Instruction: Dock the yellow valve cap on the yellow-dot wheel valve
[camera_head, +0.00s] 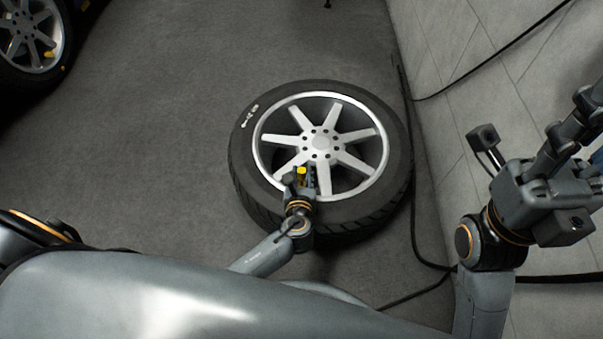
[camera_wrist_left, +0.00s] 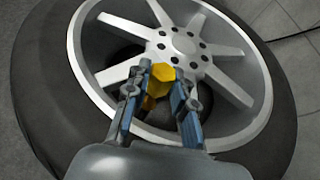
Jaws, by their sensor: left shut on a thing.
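My left gripper (camera_head: 302,178) is shut on the yellow valve cap (camera_head: 301,170), above the spokes of a wheel lying flat on the floor (camera_head: 320,141). In the left wrist view the cap (camera_wrist_left: 161,74) sits between the blue-sided fingers, in front of the hub. At the upper left, a second wheel (camera_head: 29,38) is partly cut off by the frame; it bears small yellow marks, one near its rim (camera_head: 48,54) and one on its tyre (camera_head: 62,68). I see no yellow dot on the flat wheel. My right gripper (camera_head: 578,135) is at the right edge, partly cut off.
Black cables (camera_head: 416,190) run along the wall and floor. Grey floor (camera_head: 160,130) between the two wheels is clear.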

